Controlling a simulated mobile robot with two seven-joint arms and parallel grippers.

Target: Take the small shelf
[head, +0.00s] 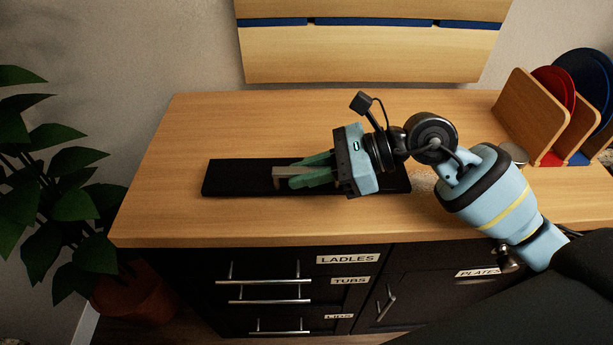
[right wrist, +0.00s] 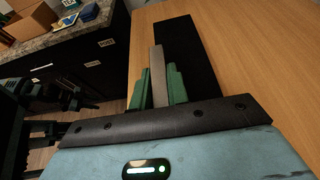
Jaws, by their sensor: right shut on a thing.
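The small shelf appears as a long, flat black board (head: 236,177) lying on the wooden counter, with a narrow grey-beige bar (head: 284,172) along its top. In the right wrist view, the black board (right wrist: 185,55) stretches away beyond the fingers, and the bar (right wrist: 158,75) stands between them. My right gripper (head: 305,175) comes in from the right, low over the board, its green fingers shut on the bar. Whether the bar is fixed to the board I cannot tell. The gripper hides the board's middle. My left gripper is not seen in the head view.
The wooden counter (head: 170,140) is clear left of the board. Plates stand in a wooden rack (head: 532,105) at the right. A slatted wooden panel (head: 360,55) is on the wall behind. Labelled black drawers (head: 270,265) are below, and a potted plant (head: 50,190) is at the left.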

